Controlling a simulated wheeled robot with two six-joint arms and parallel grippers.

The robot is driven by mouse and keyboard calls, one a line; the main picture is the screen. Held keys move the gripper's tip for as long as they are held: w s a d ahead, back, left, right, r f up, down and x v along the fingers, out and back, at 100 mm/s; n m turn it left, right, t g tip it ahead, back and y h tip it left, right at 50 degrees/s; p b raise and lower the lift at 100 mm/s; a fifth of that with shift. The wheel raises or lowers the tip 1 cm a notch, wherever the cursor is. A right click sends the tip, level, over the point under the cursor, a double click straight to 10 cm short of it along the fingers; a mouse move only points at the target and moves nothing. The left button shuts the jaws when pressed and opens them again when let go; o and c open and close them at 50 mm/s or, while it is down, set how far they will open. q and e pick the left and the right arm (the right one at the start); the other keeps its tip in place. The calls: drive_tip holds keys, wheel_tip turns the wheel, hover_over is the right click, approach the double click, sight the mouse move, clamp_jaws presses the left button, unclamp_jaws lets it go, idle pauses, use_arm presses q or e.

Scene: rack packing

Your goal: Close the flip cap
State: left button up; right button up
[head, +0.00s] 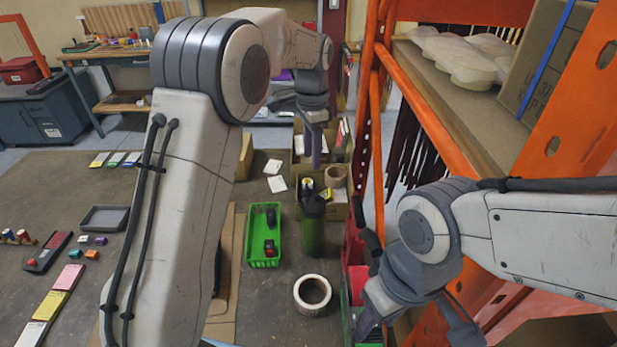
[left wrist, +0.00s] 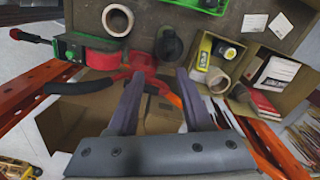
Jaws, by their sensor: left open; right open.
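A dark green bottle (head: 312,232) stands upright on the table, right of the green basket. A small dark piece, seemingly the flip cap (head: 325,193), sticks up at its top; its exact angle is too small to tell. In the left wrist view the bottle (left wrist: 168,45) shows as a dark shape beyond the fingers. My left gripper (head: 315,160) is open and empty, above and behind the bottle in the head view; its two fingers (left wrist: 159,76) are spread apart in the left wrist view. My right gripper (head: 368,325) is open, low at the right, apart from the bottle.
A tape roll (head: 312,292) lies in front of the bottle. Cardboard bins (head: 340,208) stand behind it. The orange rack (head: 450,140) bounds the right side. A grey tray (head: 104,218) lies at left.

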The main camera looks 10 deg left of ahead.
sight(307, 185)
use_arm(q)
drive_tip(key=f+p, duration=0.1)
drive_tip(key=f, duration=0.2)
drive_tip(key=w+a+f, duration=0.1)
drive_tip(key=f, duration=0.3)
drive_tip(key=f+p, duration=0.1)
drive_tip(key=f, duration=0.2)
drive_tip(key=shift+w+a+f+p, duration=0.3)
drive_tip(key=shift+f, duration=0.1)
